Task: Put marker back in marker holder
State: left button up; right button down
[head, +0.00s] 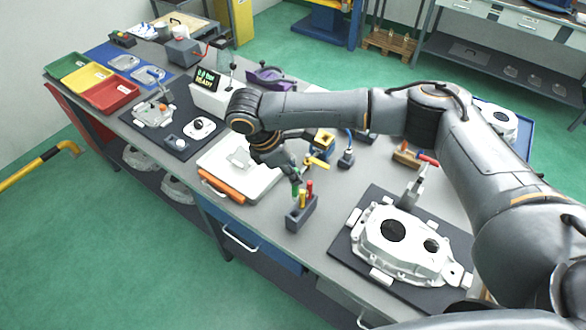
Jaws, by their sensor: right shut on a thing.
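The marker holder (300,216) is a dark grey box near the front edge of the bench. A yellow marker (301,197) and a red marker (309,189) stand upright in it. My right gripper (294,178) is directly above the holder, pointing down, and is shut on a green marker (296,191). The green marker is upright at the holder's left part; I cannot tell how deep its lower end sits. My left gripper is out of view.
A large white casting (400,240) lies on a dark mat right of the holder. A white case with an orange edge (222,186) lies to the left. A yellow-handled tool (318,162) and a small blue-grey device (346,158) stand close behind. Bare bench lies around the holder.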

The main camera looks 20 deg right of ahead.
aim_at(293, 197)
notch_tip(293, 197, down, 3)
jog(key=shift+f+b, duration=0.2)
jog(key=shift+b, duration=0.7)
jog(key=shift+f+b, duration=0.4)
jog(key=shift+f, duration=0.75)
jog(key=shift+p, duration=0.5)
jog(key=shift+p, duration=0.45)
jog(key=shift+p, duration=0.45)
